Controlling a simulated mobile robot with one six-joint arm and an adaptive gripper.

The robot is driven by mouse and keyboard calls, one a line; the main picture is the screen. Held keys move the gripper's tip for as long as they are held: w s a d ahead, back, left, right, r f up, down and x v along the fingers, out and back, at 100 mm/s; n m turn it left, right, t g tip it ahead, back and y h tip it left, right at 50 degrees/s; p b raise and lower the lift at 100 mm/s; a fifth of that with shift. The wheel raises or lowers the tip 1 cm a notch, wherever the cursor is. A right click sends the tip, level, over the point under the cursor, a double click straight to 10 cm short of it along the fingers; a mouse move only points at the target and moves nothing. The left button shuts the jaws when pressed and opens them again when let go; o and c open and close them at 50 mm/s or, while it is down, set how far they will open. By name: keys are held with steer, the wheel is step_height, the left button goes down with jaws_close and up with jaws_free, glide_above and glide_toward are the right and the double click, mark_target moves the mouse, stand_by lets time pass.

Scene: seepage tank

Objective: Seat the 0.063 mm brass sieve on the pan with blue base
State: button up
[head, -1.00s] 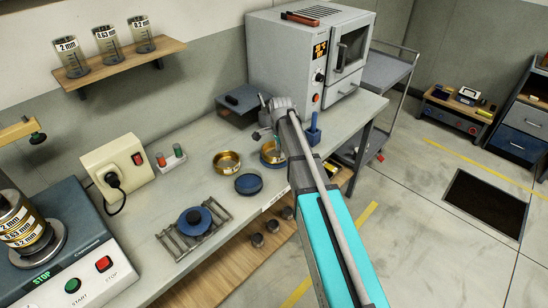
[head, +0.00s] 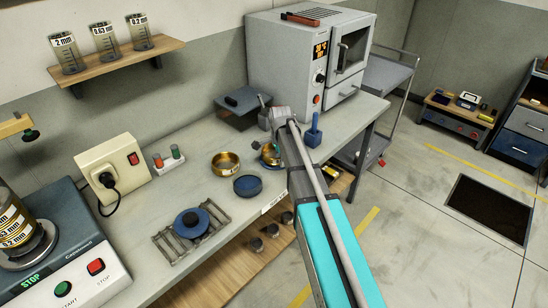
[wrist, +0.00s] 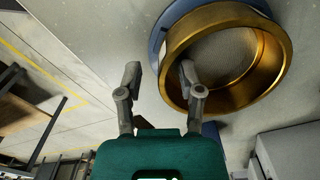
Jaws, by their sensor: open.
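In the wrist view a brass sieve (wrist: 232,57) with a fine mesh fills the upper right. A blue rim (wrist: 160,32) shows beyond its left and upper edge, so it appears to sit on or over a blue base. My gripper (wrist: 160,74) is open; its right finger overlaps the sieve's near-left wall in the picture and its left finger is outside. Contact cannot be told. In the head view this brass sieve (head: 268,158) is partly hidden by my arm. Another brass vessel (head: 226,163) stands to its left, with a blue round pan (head: 247,186) in front. No size marking is legible on the brass pieces.
A wire rack (head: 172,242) holding a blue disc (head: 192,222) lies front left on the bench. A sieve shaker (head: 70,255) stands far left. A blue-handled tool (head: 313,132) and an oven (head: 310,62) are behind the gripper.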

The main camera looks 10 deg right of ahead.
jaws_close()
stand_by(0.5)
steer(key=shift+r, duration=0.15)
step_height(320, 180, up, 3)
steer(key=p, duration=0.3)
steer(key=s+d+r+p, duration=0.3)
steer(key=s+r+p, duration=0.6)
steer(key=s, duration=0.4)
steer(key=shift+s+r+p, duration=0.35)
steer(key=shift+r+p, duration=0.05)
steer(key=shift+p, duration=0.1)
steer(key=shift+d, duration=0.2)
